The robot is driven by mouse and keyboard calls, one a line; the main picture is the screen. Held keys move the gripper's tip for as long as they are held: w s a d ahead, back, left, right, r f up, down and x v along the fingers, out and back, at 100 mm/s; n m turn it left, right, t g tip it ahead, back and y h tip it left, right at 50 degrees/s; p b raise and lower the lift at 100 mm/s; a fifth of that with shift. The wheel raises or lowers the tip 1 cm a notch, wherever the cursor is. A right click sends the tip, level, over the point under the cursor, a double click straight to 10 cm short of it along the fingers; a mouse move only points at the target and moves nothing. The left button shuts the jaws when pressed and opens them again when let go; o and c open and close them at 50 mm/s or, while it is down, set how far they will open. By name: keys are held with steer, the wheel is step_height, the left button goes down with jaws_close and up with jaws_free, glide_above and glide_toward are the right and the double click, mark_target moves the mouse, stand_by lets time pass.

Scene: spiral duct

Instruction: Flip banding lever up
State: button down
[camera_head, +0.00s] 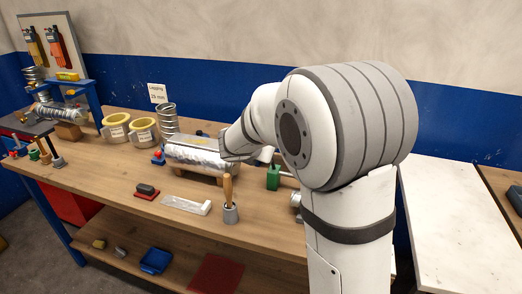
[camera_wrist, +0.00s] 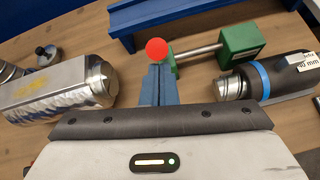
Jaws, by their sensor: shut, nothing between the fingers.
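A red ball (camera_wrist: 156,50), which looks like the knob of the banding lever, shows in the wrist view just beyond my fingertips. Its lever arm is hidden behind my fingers or too small to tell. A green block (camera_wrist: 240,42) with a metal rod (camera_wrist: 198,53) stands to its right; the block also shows in the head view (camera_head: 273,178). My gripper (camera_wrist: 158,72) is shut and empty, its blue fingers together. The fingertips appear close under the ball; I cannot tell whether they touch it. In the head view my arm hides the gripper and ball.
A silver-clad duct (camera_wrist: 60,95) lies left of my fingers. A dark cylinder with a blue band (camera_wrist: 265,80) lies to the right. A blue bracket (camera_wrist: 155,18) stands behind. On the wooden bench (camera_head: 120,170) are a wooden-handled tool in a cup (camera_head: 230,205) and rolls (camera_head: 116,128).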

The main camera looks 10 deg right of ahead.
steer(key=shift+w+d+r, duration=0.2)
steer(key=shift+w+r, duration=0.1)
steer(key=shift+r, duration=0.45)
step_height(320, 180, down, 3)
steer(key=s+a+b, duration=0.2)
steer(key=s+b, duration=0.1)
steer(key=w+r+v, duration=0.1)
steer(key=v, duration=0.9)
steer(key=shift+p, duration=0.35)
steer(key=shift+a+r, duration=0.1)
